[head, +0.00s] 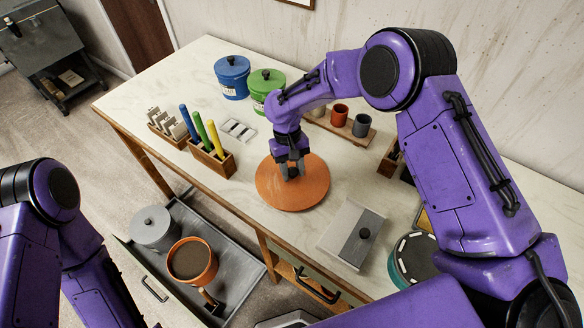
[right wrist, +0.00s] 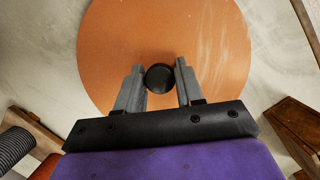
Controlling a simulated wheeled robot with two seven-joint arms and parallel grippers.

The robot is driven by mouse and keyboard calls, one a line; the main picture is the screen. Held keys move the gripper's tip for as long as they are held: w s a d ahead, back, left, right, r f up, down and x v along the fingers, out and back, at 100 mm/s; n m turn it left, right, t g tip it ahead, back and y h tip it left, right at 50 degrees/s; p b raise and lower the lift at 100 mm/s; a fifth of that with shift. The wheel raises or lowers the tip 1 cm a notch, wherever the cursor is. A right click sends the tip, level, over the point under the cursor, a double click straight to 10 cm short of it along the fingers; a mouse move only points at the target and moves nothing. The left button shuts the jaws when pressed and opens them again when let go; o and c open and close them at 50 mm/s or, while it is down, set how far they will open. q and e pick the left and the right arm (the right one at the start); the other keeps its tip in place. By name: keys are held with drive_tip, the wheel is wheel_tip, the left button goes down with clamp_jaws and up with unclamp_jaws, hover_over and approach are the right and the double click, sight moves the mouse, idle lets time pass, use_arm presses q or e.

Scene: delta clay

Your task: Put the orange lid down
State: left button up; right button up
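The orange lid (head: 312,192) is a flat round disc over the middle of the table. My right gripper (head: 291,171) is above it, with its fingers on both sides of the lid's dark knob (right wrist: 159,77) and apparently shut on it. In the right wrist view the orange disc (right wrist: 210,45) spreads out behind the fingers. The lid looks level; I cannot tell whether it touches the tabletop or is just above it. An open orange pot (head: 193,262) stands in the drawer. My left gripper is out of view; only its arm shows at lower left.
The open drawer (head: 238,262) also holds a grey pot (head: 154,230).

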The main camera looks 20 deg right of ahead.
sight(292, 171)
drive_tip(key=shift+o, duration=1.2)
drive_tip(key=shift+w, duration=0.1)
drive_tip(key=shift+s+r, duration=0.45)
drive_tip(key=shift+s, duration=0.15)
drive_tip(key=shift+w+r, duration=0.2)
drive_tip(key=shift+r, duration=0.05)
drive_tip(key=b+v, duration=0.1)
drive_tip(key=v, duration=0.2)
drive_tip(key=shift+w+r+b, duration=0.1)
drive_tip(key=shift+w+b, duration=0.3)
drive_tip(key=shift+w, duration=0.05)
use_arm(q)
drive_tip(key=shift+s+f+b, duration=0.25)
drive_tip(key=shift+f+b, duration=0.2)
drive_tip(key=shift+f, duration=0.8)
use_arm(e)
drive_tip(key=v, duration=0.7)
drive_tip(key=shift+r, duration=0.45)
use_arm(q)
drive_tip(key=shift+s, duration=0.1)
use_arm(e)
drive_tip(key=shift+s, duration=0.25)
